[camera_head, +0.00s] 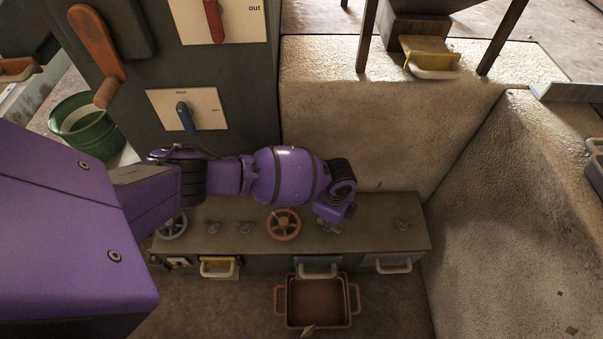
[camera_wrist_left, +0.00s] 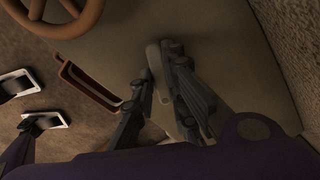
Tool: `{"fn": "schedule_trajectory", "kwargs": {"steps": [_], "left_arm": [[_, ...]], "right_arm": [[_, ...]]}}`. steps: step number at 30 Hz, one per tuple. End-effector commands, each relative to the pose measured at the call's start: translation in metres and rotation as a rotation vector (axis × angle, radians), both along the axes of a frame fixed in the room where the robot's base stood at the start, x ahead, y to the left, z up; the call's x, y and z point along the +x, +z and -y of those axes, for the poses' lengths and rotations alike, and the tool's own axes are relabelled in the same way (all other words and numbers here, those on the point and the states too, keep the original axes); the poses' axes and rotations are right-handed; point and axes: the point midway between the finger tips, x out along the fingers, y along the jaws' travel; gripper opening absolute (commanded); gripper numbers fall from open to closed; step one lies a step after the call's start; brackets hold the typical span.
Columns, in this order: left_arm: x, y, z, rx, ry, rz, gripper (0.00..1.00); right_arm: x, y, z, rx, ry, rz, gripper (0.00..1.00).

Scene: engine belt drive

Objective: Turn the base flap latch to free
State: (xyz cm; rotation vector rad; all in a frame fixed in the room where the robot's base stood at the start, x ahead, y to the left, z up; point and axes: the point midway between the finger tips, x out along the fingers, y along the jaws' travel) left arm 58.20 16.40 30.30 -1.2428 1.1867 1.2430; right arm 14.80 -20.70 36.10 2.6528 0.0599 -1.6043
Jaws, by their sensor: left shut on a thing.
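My left gripper (camera_head: 330,224) points down onto the bench top, right of the orange handwheel (camera_head: 283,224), and covers the spot there. In the left wrist view my left gripper (camera_wrist_left: 165,105) has its fingers closed around a grey latch (camera_wrist_left: 154,58). The latch's lower part is hidden between the fingers, so its exact angle is hard to tell.
Below the bench front are a yellow flap (camera_head: 218,266), a teal flap (camera_head: 318,267) and a grey flap (camera_head: 393,263) with pale handles. A brown tray (camera_head: 318,302) stands on the floor before the teal flap. A rough pale wall (camera_head: 400,120) rises behind.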

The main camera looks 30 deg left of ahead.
Motion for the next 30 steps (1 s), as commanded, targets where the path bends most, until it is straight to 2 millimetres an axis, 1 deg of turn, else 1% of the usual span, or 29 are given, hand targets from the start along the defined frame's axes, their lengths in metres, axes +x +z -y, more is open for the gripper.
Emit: {"fn": "schedule_trajectory", "kwargs": {"steps": [9, 21, 30], "left_arm": [[0.0017, 0.0016, 0.002, -0.002, -0.303, 0.002, 0.0], [0.0015, 0.0012, 0.0024, -0.002, -0.678, 0.001, 0.0], [0.001, 0.0008, 0.002, -0.002, -0.899, 0.0, 0.0]], "right_arm": [[0.0009, 0.0044, 0.0, 0.0, 0.0, 0.003, 0.4], [0.0004, 0.0033, -0.0003, 0.0, 0.0, 0.002, 0.4], [-0.0003, 0.0007, -0.0005, 0.001, 0.0, 0.0, 0.4]]}}
